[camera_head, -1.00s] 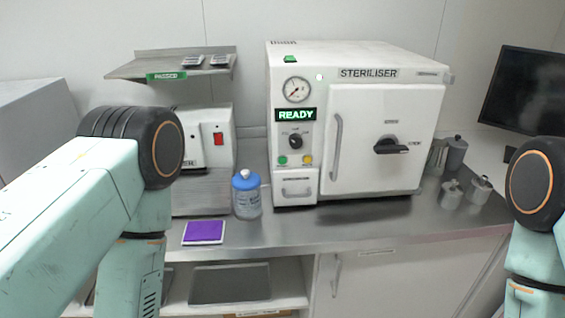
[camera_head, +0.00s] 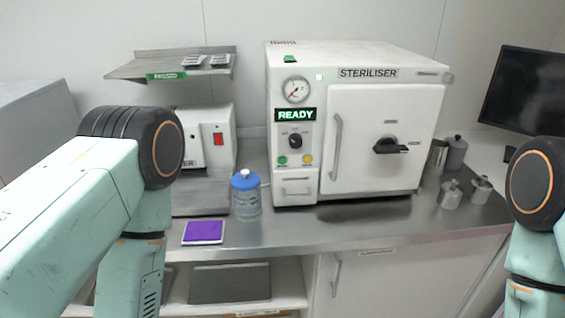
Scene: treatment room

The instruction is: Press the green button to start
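The white steriliser (camera_head: 382,110) stands on the steel counter with its door closed. Its display (camera_head: 296,114) reads READY. The green button (camera_head: 282,160) is on the left control panel, below the black dial (camera_head: 295,141) and left of a yellow button (camera_head: 307,159). Nothing covers the green button. My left arm comes in from the left and my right arm shows at the right edge. Neither gripper is in view, so their distance from the button cannot be seen.
A blue-capped bottle (camera_head: 246,195) stands just left of the steriliser. A purple pad (camera_head: 203,231) lies near the counter's front edge. Metal canisters (camera_head: 450,194) and a monitor (camera_head: 524,92) are at the right. The counter (camera_head: 330,232) before the steriliser is clear.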

